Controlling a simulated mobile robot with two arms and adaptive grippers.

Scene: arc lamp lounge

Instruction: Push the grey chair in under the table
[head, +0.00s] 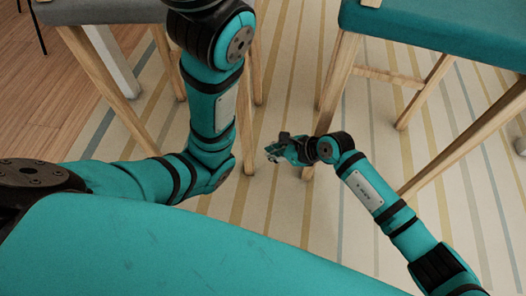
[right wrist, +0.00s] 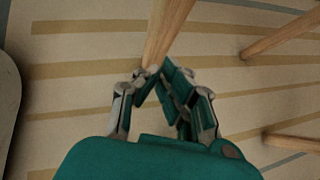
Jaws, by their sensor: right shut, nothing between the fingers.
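The grey chair (head: 100,11) shows at the top left of the head view, with its grey seat cut off by the frame edge and pale wooden legs below. My left arm covers part of it. My right gripper (head: 271,153) is low over the rug, apart from the grey chair and close to a front leg of a teal chair. In the right wrist view its fingers (right wrist: 152,75) are shut and empty, with a wooden leg (right wrist: 167,32) just past the tips. Contact with that leg cannot be told. My left gripper is out of frame. No tabletop can be made out.
The teal chair (head: 440,32) stands at the top right on wooden legs joined by rails. A white post (head: 113,62) stands among the grey chair's legs.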

